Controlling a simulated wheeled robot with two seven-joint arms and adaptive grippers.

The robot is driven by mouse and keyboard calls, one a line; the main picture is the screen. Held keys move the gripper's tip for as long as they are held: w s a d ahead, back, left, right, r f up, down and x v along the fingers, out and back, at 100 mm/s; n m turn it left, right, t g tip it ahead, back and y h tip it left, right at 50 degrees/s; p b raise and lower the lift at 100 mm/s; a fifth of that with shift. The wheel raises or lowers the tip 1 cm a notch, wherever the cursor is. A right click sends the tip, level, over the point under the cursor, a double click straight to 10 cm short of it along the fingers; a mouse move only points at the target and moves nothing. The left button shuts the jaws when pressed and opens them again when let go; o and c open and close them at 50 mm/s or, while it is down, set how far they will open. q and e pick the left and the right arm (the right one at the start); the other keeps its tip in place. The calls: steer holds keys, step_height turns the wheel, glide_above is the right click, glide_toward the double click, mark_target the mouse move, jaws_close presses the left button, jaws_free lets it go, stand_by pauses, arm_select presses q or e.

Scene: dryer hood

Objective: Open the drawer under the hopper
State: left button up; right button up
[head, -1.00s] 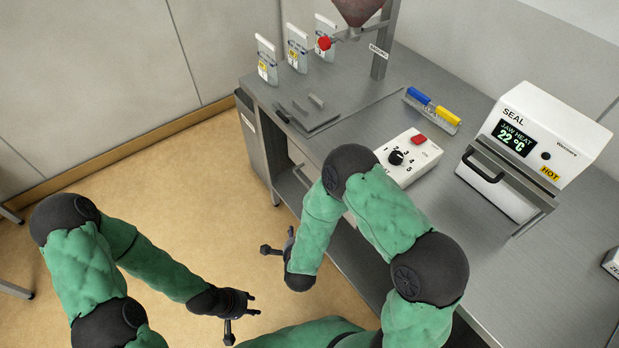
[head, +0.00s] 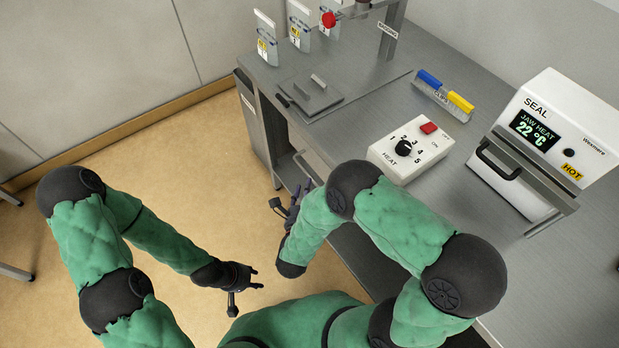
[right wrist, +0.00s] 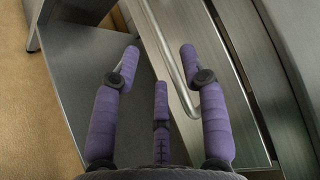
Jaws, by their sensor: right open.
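The drawer's bar handle (head: 306,166) is on the bench front, below the worktop on the hopper stand's side. In the right wrist view the metal handle (right wrist: 168,50) crosses the gap between my fingertips and ends near the right-hand finger. The drawer front (right wrist: 205,45) looks shut, though much of it is hidden. My right gripper (head: 290,197) is open and close to the handle; I cannot tell if it touches. It also shows in the right wrist view (right wrist: 160,65). My left gripper (head: 258,278) is open and empty, low over the floor.
The bench edge overhangs near my right arm.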

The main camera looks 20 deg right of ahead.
steer(key=b+x, duration=0.1)
steer(key=x, duration=0.5)
jaws_close()
